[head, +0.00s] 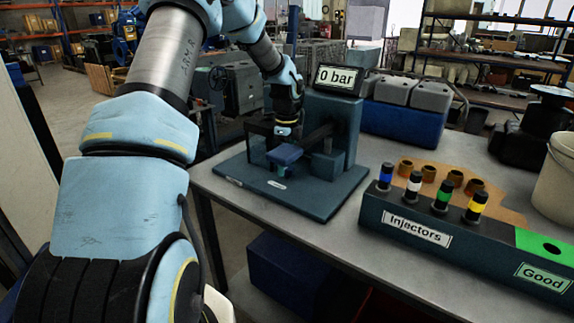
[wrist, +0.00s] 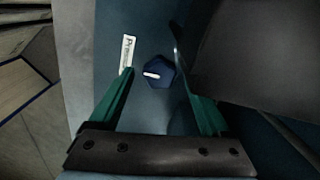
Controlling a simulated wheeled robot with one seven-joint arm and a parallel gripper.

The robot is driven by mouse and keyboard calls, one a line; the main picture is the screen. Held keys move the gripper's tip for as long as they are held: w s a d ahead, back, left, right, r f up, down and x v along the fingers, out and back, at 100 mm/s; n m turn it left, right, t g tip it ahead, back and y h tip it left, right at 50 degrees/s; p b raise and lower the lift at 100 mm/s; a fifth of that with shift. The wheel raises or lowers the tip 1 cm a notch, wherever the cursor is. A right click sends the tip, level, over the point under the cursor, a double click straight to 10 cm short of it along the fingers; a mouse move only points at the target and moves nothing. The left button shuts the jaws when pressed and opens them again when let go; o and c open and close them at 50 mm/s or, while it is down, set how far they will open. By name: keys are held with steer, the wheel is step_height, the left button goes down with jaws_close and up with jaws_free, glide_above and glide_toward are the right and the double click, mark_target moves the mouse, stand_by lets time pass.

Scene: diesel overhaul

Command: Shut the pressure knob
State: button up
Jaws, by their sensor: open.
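The pressure knob (wrist: 159,72) is a dark blue, many-sided knob with a white pointer mark, seen from above in the wrist view. The pointer lies almost level across the picture. A white label reading "Pressure" (wrist: 128,52) is just left of it. My gripper (wrist: 153,68) is open, its green fingers on either side of the knob; I cannot tell whether they touch it or how high they are. In the head view my gripper (head: 282,172) points down over the test stand's base plate (head: 318,203) and hides the knob. The stand's display (head: 338,79) reads "0 bar".
The injector rack (head: 417,233) holds several injectors with coloured bands at the right of the bench, beside a green "Good" section (head: 543,247). A blue case (head: 402,123) stands behind. The stand's upright (head: 341,128) is close to my gripper.

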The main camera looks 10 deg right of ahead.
step_height(320, 180, up, 10)
steer(key=b, duration=0.2)
stand_by(0.3)
steer(key=s+a+f+n, duration=0.2)
steer(key=s+a+n, duration=0.8)
steer(key=s+n, duration=0.1)
steer(key=s+a+f+n+t, duration=0.1)
steer(key=s+a+f+n, duration=0.2)
steer(key=s+a+n, duration=0.8)
steer(key=shift+s+n+t, duration=0.15)
steer(key=shift+n+t, duration=0.15)
steer(key=shift+n, duration=0.7)
